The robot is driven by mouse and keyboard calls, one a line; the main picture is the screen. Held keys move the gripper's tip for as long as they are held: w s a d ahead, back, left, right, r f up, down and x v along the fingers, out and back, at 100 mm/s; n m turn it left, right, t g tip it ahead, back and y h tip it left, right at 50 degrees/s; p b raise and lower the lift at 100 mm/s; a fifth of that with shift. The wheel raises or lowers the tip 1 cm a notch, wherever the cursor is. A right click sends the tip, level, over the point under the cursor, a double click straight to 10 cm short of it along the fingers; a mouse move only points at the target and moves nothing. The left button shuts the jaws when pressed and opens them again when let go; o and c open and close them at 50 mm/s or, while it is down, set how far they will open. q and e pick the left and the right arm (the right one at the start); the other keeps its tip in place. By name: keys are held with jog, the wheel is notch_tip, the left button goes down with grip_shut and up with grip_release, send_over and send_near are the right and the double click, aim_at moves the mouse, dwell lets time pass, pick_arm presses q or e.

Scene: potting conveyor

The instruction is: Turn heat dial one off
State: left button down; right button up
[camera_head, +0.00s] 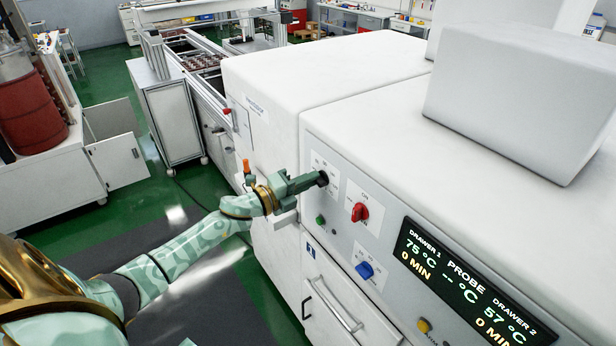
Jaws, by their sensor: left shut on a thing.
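My left gripper (314,181) reaches the front panel of the white machine from the left. It is shut on a dark dial (324,178) at the panel's upper left. The fingers hide part of the dial and some of the small print around it. The print is too small to read, so I cannot tell the dial's setting. A red knob (360,212) sits to its right. A blue knob (365,270) and a green button (320,219) sit lower down. My right gripper is not in view.
A display (465,285) on the panel reads 75 °C for drawer 1 and 57 °C for drawer 2. A drawer handle (338,308) juts out below the panel. A grey-white box (525,95) lies on top. Green floor is open at left.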

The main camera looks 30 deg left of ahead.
pick_arm(q)
jog(key=shift+f+n+p, duration=0.1)
jog(key=shift+n+p, duration=0.35)
jog(key=shift+n, duration=0.75)
jog(key=c, duration=1.4)
grip_release()
jog(key=shift+a, duration=0.1)
jog(key=shift+c, duration=0.2)
jog(key=b+v, duration=0.2)
jog(key=v, duration=1.4)
jog(key=shift+b, duration=0.35)
jog(key=shift+s+f, duration=0.1)
jog(key=shift+s, duration=0.05)
